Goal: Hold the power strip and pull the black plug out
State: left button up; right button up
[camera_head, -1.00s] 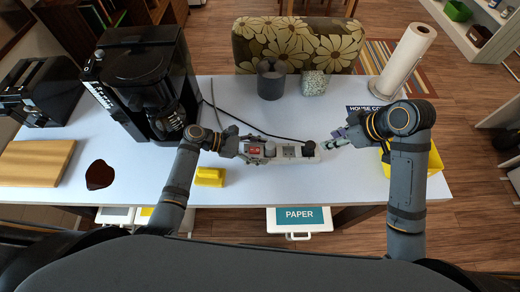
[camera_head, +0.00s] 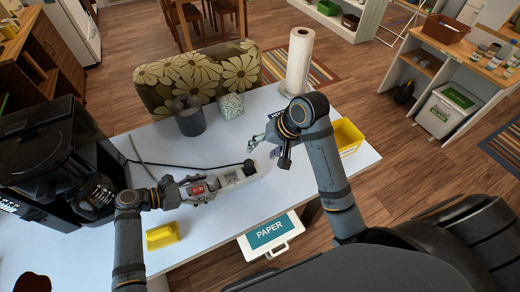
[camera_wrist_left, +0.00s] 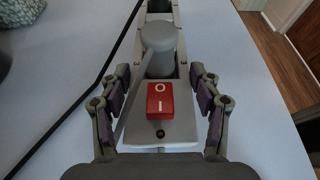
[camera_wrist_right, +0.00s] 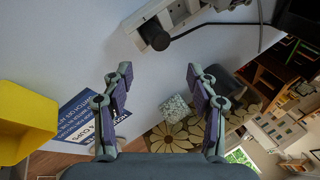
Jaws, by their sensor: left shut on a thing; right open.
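The power strip (camera_head: 232,180) lies on the pale table, with a red switch (camera_wrist_left: 160,101) near one end and a grey plug (camera_wrist_left: 158,40) beside the switch. My left gripper (camera_head: 192,189) is shut on the strip, its fingers on both sides of the switch end. The black plug (camera_head: 249,166) sits at the strip's far end; it also shows in the right wrist view (camera_wrist_right: 154,36), where it looks seated. Its black cord runs left. My right gripper (camera_head: 259,143) is open and empty, apart from the plug, on its far side. Its open fingers show in the right wrist view (camera_wrist_right: 160,88).
A black coffee maker (camera_head: 60,165) stands at the left. A yellow bin (camera_head: 348,136) is at the right, a yellow block (camera_head: 162,235) in front.

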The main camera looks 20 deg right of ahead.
aim_at(250, 163)
jog(key=m, duration=1.5)
jog(key=a+m, duration=0.1)
jog(key=m, duration=0.7)
jog(key=shift+s+r+h, duration=0.1)
jog(key=shift+h, duration=0.3)
jog(key=x, duration=1.2)
jog(key=shift+s, duration=0.15)
grip_shut()
